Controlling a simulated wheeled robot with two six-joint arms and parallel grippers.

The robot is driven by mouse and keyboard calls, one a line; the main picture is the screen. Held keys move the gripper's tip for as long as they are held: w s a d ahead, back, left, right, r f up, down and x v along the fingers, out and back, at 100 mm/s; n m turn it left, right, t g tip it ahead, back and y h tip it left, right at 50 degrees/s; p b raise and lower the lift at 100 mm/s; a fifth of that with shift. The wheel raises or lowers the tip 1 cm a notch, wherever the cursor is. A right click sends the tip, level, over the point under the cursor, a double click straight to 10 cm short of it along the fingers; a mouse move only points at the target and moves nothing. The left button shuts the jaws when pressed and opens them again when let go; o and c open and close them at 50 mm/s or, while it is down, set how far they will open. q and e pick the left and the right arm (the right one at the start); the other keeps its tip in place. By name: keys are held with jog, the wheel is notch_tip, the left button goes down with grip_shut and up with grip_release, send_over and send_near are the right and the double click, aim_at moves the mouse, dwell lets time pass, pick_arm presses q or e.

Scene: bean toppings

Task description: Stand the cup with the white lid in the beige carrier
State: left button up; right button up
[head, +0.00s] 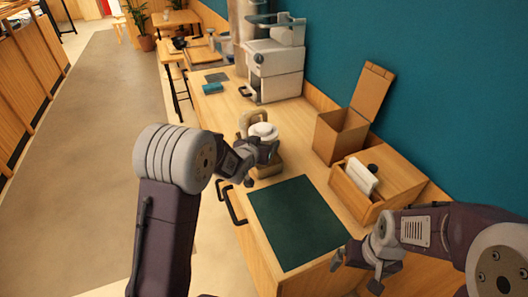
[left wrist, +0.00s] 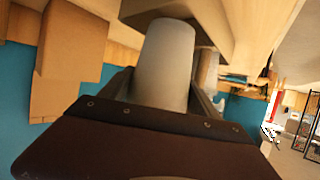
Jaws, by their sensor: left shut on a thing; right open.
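The cup with the white lid (head: 263,130) is upright at the near edge of the counter's middle. My left gripper (head: 258,156) is shut around its side. In the left wrist view, which looks upside down, the pale cup body (left wrist: 167,70) sits between the fingers. The beige carrier (head: 252,117) is right at the cup, its handle rising behind the lid; the gripper hides much of its body. In the wrist view the cup's base meets the carrier (left wrist: 215,18); I cannot tell how deep it sits. My right gripper (head: 358,268) is open and empty at the lower right.
A dark green mat (head: 296,220) lies in front on the counter. An open cardboard box (head: 340,135) and a wooden box (head: 403,182) with a white item stand at the right. A coffee machine (head: 274,70) stands behind. Drawer handles (head: 231,207) stick out at the front edge.

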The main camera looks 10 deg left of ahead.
pick_arm(q)
jog(key=shift+w+d+f, duration=0.1)
jog(key=shift+w+f, duration=0.05)
jog(key=shift+w, duration=0.2)
jog(key=shift+w+d+f, duration=0.1)
notch_tip(320, 180, down, 4)
jog(key=shift+f, duration=0.1)
jog(key=shift+b, duration=0.35)
jog(key=o, duration=0.7)
jog(key=shift+r+p, duration=0.3)
jog(key=v, duration=1.2)
jog(key=shift+f, duration=0.15)
